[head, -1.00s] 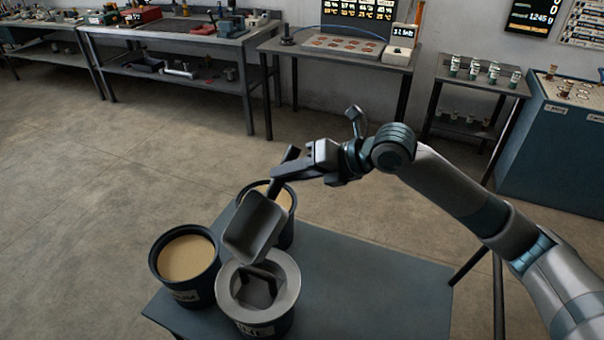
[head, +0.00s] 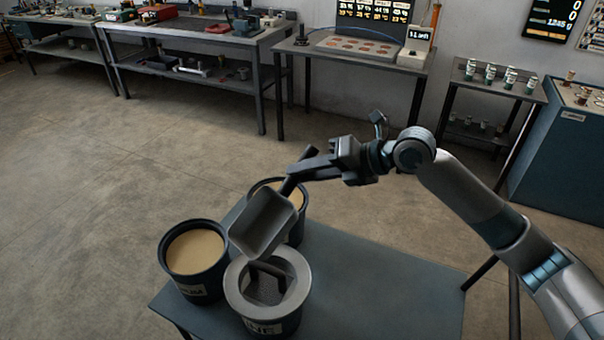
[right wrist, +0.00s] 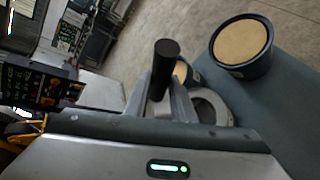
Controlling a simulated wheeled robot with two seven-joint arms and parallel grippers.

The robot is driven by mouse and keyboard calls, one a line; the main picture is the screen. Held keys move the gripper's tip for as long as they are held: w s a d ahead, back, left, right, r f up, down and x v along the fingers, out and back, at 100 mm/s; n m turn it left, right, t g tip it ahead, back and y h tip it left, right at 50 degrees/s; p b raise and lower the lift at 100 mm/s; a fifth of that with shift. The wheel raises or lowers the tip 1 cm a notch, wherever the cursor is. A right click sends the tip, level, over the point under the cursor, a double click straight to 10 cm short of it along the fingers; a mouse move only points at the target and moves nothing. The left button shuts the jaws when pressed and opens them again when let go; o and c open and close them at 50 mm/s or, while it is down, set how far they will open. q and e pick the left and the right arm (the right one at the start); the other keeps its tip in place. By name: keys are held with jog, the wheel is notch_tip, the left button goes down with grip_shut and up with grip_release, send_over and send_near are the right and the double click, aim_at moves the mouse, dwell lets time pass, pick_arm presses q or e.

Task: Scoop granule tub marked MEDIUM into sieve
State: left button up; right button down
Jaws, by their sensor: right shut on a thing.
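My right gripper (head: 302,172) is shut on the dark handle of a grey scoop (head: 264,224). The scoop is tilted, with its pan over the gap between the tubs, and looks empty. The handle end shows as a black cylinder (right wrist: 165,65) in the right wrist view. At left stands a dark tub of tan granules (head: 195,250), its label partly readable, ending in "UM". Another tan-filled tub (head: 299,226) is partly hidden behind the scoop. In front, a wide grey ring (head: 296,262), perhaps the sieve, tops a tub (head: 284,327) labelled "..NE"; its inside is dark. My left gripper is out of view.
The tubs stand on the left part of a blue-grey table (head: 390,290); its right part is bare. Workbenches (head: 225,40) and a small rack stand (head: 497,92) line the wall. A blue cabinet (head: 550,155) stands at right. Open floor lies between.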

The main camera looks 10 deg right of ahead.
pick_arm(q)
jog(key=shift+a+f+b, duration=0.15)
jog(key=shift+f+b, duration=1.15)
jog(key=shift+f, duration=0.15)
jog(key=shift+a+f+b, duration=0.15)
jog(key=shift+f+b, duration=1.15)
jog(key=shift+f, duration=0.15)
pick_arm(e)
jog(key=w+d+f+m+g+y, duration=0.1)
jog(key=w+d+f+m+y, duration=0.2)
jog(key=f, duration=0.4)
jog(key=shift+d+f+m+y, duration=0.4)
jog(key=shift+d+y, duration=0.1)
jog(key=shift+d, duration=0.05)
jog(key=shift+w, duration=0.1)
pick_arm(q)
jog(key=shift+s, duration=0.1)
